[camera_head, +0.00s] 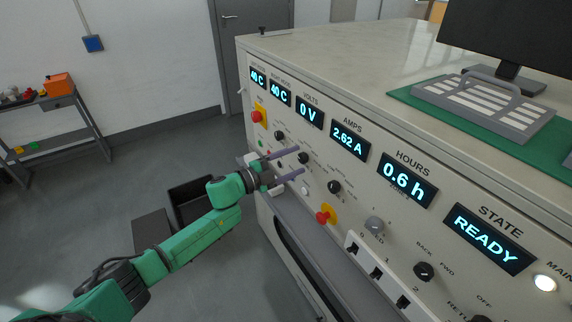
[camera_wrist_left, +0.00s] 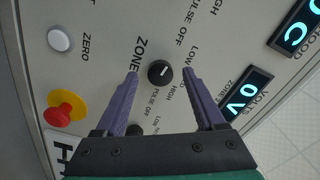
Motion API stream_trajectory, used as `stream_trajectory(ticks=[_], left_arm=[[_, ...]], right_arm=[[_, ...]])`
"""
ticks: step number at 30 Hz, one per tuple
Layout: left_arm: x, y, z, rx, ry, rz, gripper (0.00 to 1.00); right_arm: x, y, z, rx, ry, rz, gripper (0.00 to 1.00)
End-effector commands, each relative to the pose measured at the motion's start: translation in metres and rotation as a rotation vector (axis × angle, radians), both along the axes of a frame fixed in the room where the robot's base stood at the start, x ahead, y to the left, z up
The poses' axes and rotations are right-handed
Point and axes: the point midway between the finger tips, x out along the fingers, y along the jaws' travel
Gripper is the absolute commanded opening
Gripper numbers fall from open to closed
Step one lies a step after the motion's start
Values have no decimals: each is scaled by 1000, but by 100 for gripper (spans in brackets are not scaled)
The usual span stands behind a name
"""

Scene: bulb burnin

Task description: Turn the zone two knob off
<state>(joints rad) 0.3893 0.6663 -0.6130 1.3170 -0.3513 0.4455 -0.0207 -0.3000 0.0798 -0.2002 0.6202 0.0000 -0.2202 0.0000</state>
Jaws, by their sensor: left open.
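The black knob (camera_wrist_left: 160,72) shows between my left gripper's fingers in the left wrist view, beside the word ZONE; its zone number cannot be read. Its white mark points up and right, roughly toward LOW; HIGH and PULSE OFF are printed around it. In the head view the same knob (camera_head: 303,158) sits near the middle of the slanted panel. My left gripper (camera_head: 301,160) is open, with its purple fingers on either side of the knob; contact cannot be made out. The gripper also shows in the left wrist view (camera_wrist_left: 160,76). My right gripper is not in view.
Another black knob (camera_head: 280,135) lies to the left and a further one (camera_head: 334,187) to the right. A red stop button (camera_head: 323,217) and a white button (camera_head: 305,190) are below. A grey ledge (camera_head: 300,212) runs under the panel. The displays include VOLTS (camera_head: 309,113).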

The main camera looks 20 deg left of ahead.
Motion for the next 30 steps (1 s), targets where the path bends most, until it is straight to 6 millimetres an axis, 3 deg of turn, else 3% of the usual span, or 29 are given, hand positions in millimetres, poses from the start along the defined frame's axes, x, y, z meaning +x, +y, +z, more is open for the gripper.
stream_trajectory(ticks=[5, 12, 18, 30], left_arm=[[-20, 17, -3, 3, 4, 1, 72], [-71, 58, -5, 3, 7, -1, 72], [-101, 84, -3, 0, 5, 0, 72], [-111, 92, 0, 1, 1, 0, 72]], right_arm=[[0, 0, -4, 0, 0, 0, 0], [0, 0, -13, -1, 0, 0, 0], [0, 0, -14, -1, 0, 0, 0], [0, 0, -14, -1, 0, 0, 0]])
